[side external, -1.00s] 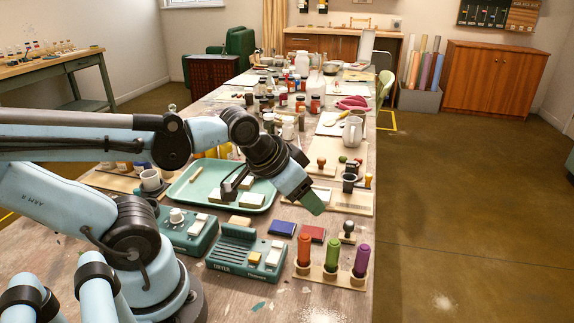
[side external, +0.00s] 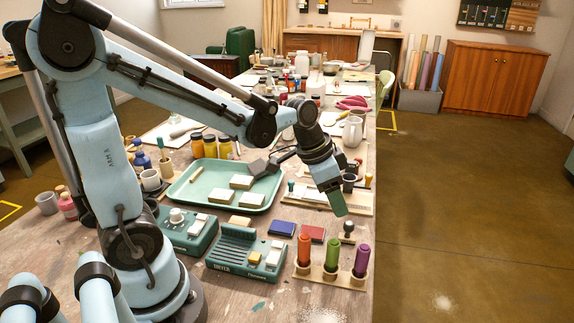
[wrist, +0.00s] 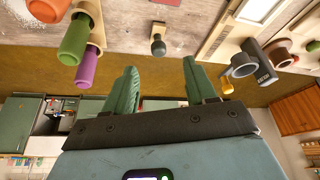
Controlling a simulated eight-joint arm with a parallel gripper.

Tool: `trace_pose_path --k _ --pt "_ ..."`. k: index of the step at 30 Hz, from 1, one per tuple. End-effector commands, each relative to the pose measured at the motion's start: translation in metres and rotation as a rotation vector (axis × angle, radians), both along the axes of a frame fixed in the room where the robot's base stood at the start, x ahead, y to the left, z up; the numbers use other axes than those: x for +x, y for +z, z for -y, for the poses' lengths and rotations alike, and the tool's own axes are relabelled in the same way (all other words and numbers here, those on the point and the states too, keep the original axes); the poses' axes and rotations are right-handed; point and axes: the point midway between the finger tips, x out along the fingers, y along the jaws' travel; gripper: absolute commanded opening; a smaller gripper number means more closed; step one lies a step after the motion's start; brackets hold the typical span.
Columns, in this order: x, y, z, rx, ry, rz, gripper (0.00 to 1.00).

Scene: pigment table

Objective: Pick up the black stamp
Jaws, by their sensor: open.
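The black stamp (side external: 347,229), with a round dark knob on a pale base, stands on the table near its right edge. It also shows in the wrist view (wrist: 158,46), beyond the fingertips and roughly between them. My gripper (side external: 338,211) points down just above and slightly left of the stamp in the side view. In the wrist view my gripper (wrist: 160,65) shows two green fingers spread apart with nothing between them. I cannot tell the exact height of the fingers over the knob.
A wooden holder with orange (side external: 304,249), green (side external: 332,250) and purple (side external: 361,260) handled tools stands in front of the stamp. A red pad (side external: 312,233) and a blue pad (side external: 281,228) lie to its left. A board with a dark cup (side external: 349,184) lies behind. The table's edge is close on the right.

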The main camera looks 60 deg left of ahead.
Motion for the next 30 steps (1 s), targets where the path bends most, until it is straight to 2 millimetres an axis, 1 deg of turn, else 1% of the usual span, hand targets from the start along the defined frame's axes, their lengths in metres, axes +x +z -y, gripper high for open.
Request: trace_pose_path --k 3,9,20,30 --pt "0.006 -0.015 0.003 0.000 -0.001 0.001 0.56" --pt "0.014 -0.035 0.006 0.000 0.001 0.001 0.56" --pt "0.020 -0.050 0.009 0.000 0.000 0.001 0.56" --pt "0.034 -0.082 0.017 0.001 0.002 0.003 0.56"
